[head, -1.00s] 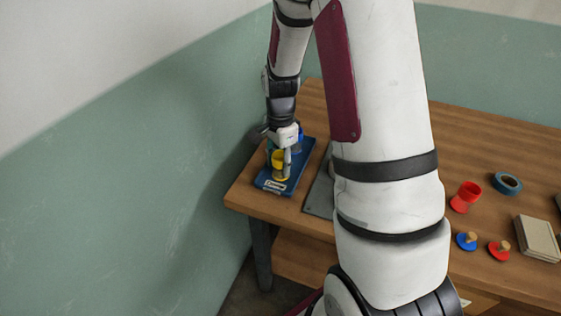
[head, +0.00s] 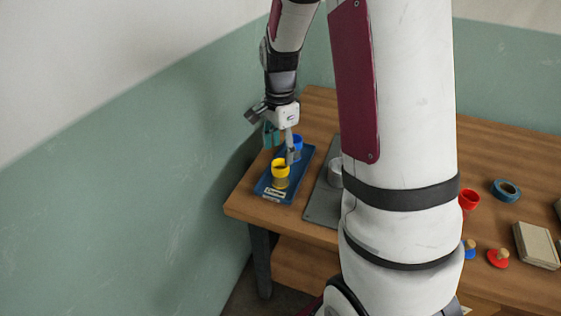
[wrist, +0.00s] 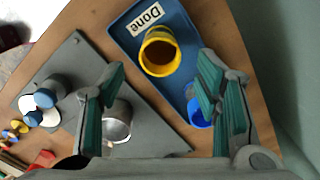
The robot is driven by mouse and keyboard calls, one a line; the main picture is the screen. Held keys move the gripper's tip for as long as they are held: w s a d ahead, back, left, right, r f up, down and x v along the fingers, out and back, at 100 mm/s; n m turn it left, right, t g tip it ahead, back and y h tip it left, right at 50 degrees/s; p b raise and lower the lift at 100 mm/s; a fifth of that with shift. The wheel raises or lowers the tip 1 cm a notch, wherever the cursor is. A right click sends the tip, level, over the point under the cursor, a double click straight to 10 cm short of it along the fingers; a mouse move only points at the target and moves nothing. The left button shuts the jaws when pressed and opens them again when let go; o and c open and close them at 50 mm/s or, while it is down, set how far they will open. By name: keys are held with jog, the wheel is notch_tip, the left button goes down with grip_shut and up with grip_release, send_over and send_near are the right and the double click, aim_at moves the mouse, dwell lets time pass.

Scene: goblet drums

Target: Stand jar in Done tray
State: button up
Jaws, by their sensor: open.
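A yellow goblet-shaped jar (head: 280,170) stands upright in the blue Done tray (head: 300,170), near the end with the label. Its open mouth shows in the wrist view (wrist: 160,54). A blue jar (head: 297,142) stands farther back in the same tray and is partly hidden by my gripper. In the wrist view the blue jar (wrist: 199,113) is by the right finger. My gripper (head: 282,147) is open and empty above the tray, with its fingers apart from the yellow jar. The pictures do not show which jar the task means.
A grey mat (head: 322,200) beside the tray holds a metal cup (head: 335,173). To the right are a red goblet (head: 468,198), a tape roll (head: 507,189), a beige box (head: 537,245) and a red knobbed piece (head: 498,258). My arm hides the table's middle. A wall stands left.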

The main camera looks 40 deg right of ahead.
jog(key=s+a+r+n+t, duration=0.1)
jog(key=s+a+r+n, duration=0.35)
jog(key=r, duration=0.25)
jog(key=s+a+r+n+t, duration=0.1)
jog(key=s+a+r+n, duration=0.4)
jog(key=r, duration=0.3)
jog(key=s+a+n, duration=0.2)
jog(key=s+n, duration=0.2)
jog(key=s, duration=0.3)
jog(key=s+a+n+t, duration=0.1)
jog(key=s+a+n, duration=0.1)
jog(key=s+n, duration=0.3)
jog(key=s, duration=0.3)
jog(key=shift+a+r, duration=0.35)
jog(key=shift+t, duration=0.6)
notch_tip(320, 180, up, 6)
jog(key=p, duration=0.5)
jog(key=shift+f, duration=0.1)
